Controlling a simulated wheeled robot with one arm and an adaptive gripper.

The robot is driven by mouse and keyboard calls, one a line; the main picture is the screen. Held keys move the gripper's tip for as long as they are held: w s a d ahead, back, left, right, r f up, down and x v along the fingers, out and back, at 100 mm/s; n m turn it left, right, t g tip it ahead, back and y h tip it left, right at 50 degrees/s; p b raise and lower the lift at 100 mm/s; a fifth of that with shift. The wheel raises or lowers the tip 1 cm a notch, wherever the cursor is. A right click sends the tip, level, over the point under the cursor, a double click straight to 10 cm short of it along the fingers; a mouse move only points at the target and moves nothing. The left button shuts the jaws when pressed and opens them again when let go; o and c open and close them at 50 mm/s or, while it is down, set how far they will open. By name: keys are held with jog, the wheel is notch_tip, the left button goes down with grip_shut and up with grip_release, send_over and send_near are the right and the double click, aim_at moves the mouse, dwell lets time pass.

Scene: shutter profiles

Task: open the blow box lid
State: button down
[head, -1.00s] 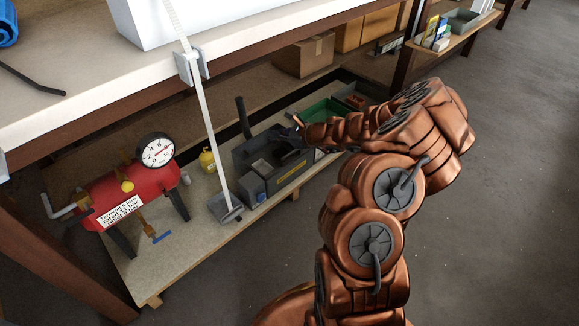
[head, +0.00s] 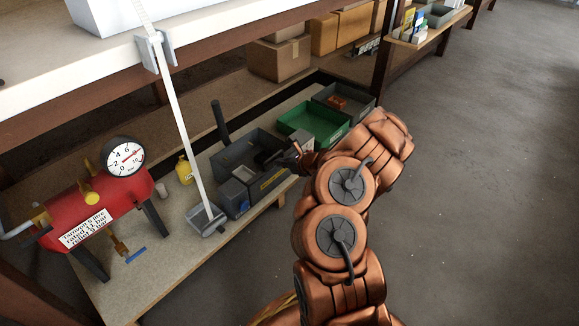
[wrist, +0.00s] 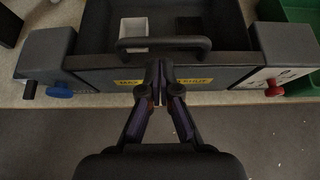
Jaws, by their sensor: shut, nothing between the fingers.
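The blow box (head: 229,157) is a dark grey box on the low shelf, with a yellow label (wrist: 201,83) on its front panel. In the wrist view a dark bar handle (wrist: 163,42) spans the near top edge. Behind it I see into the box, where a white tray (wrist: 133,32) and a dark tray sit, so the top looks open or see-through; I cannot tell the lid's position. My gripper (wrist: 160,72) is shut and empty, with its tips just below the handle, over the front panel. Contact with handle or panel cannot be told. It also shows in the head view (head: 276,157).
A blue knob (wrist: 60,91) and a red knob (wrist: 273,89) stick out on either side. A green tray (head: 314,124) stands beyond the box, a red tank (head: 98,212) with gauge to the left. The white bench top (head: 80,68) overhangs the shelf. The floor at right is clear.

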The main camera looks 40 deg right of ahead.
jog(key=x, duration=0.3)
jog(key=shift+b, duration=0.4)
jog(key=shift+r, duration=0.2)
